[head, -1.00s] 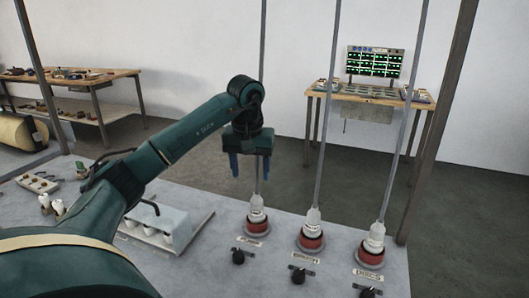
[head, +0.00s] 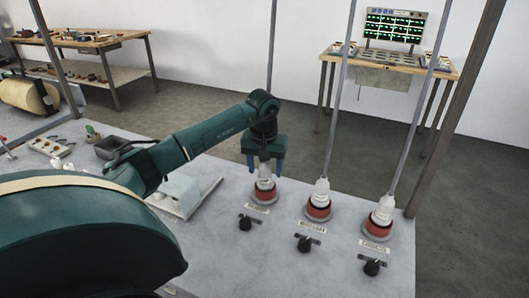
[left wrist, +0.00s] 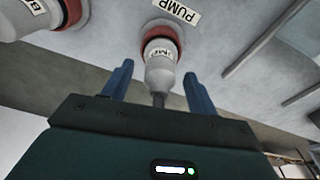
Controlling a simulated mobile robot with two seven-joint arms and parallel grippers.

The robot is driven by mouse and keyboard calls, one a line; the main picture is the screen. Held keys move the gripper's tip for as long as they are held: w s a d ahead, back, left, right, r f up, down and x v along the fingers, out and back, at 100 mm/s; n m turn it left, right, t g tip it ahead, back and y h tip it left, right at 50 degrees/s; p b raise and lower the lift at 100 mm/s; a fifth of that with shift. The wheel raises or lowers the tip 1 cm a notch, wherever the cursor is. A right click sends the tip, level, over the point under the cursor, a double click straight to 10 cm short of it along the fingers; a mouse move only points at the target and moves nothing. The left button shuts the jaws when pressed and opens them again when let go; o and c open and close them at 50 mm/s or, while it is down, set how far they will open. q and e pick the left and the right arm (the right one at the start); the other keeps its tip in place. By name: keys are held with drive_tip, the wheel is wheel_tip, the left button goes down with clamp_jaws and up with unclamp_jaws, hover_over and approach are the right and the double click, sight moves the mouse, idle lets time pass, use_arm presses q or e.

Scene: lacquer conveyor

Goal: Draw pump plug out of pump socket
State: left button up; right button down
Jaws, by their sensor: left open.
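The pump plug (left wrist: 161,72) is a white-grey plug with a cable, seated in the red-ringed pump socket (left wrist: 157,28) beside a PUMP label (left wrist: 177,11). In the head view the pump plug (head: 265,184) stands in the leftmost red socket (head: 264,197). My left gripper (head: 265,172) is open over the top of this plug. In the left wrist view its blue fingers (left wrist: 159,85) stand on either side of the plug, with gaps visible. My right gripper is not in view.
Two similar plugs stand in red sockets to the right, a middle one (head: 320,193) and a right one (head: 381,210). Black knobs (head: 304,244) sit in front. Cables rise from the plugs. A white tray-like holder (head: 184,193) is to the left.

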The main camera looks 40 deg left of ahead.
use_arm(q)
drive_tip(key=shift+f, duration=0.65)
drive_tip(key=shift+c, duration=0.5)
drive_tip(key=shift+w+r, duration=0.1)
drive_tip(key=c, duration=1.1)
